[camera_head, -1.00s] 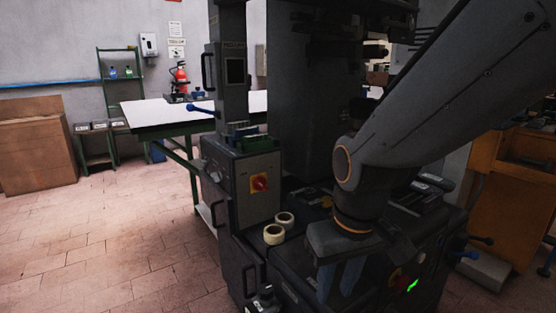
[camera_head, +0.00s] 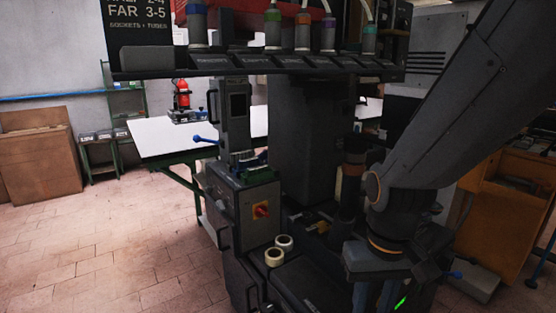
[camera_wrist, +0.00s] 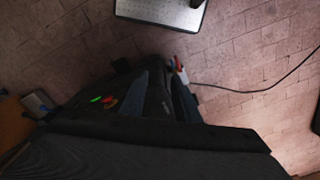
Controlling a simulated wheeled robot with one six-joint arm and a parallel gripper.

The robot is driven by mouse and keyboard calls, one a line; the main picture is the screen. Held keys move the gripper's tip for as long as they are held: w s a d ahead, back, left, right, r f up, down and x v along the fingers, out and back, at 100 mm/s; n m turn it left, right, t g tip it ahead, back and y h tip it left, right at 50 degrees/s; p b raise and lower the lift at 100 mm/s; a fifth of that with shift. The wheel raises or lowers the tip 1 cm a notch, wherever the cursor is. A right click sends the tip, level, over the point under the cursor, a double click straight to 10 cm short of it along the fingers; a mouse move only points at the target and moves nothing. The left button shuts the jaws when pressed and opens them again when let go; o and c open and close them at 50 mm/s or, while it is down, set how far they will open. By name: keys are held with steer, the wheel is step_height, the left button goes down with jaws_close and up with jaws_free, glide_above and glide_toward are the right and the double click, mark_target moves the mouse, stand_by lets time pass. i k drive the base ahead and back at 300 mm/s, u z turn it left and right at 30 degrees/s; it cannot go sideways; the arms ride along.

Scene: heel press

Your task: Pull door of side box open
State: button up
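The side box (camera_head: 257,222) is a dark grey cabinet on the left of the press, with a red and yellow switch (camera_head: 261,210) on its front. A dark bar handle (camera_head: 223,236) is on its narrow left face. The door there looks closed, though I see it at a steep angle. My gripper (camera_head: 373,298) points down to the right of the box, well apart from it. Its two bluish fingers are apart with nothing visible between them. They also show in the wrist view (camera_wrist: 160,95), over the dark machine base. The fingertips are cut off in the head view.
Two tape rolls (camera_head: 279,250) lie on the press base between the box and my gripper. A rack of bottles (camera_head: 260,62) hangs across the top. A white-topped table (camera_head: 170,137) stands behind the box. Tiled floor (camera_head: 120,250) on the left is clear.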

mark_target(214, 224)
steer(key=z, duration=0.6)
steer(key=k, duration=1.05)
steer(key=u, duration=1.1)
steer(key=i, duration=1)
steer(key=u, duration=0.05)
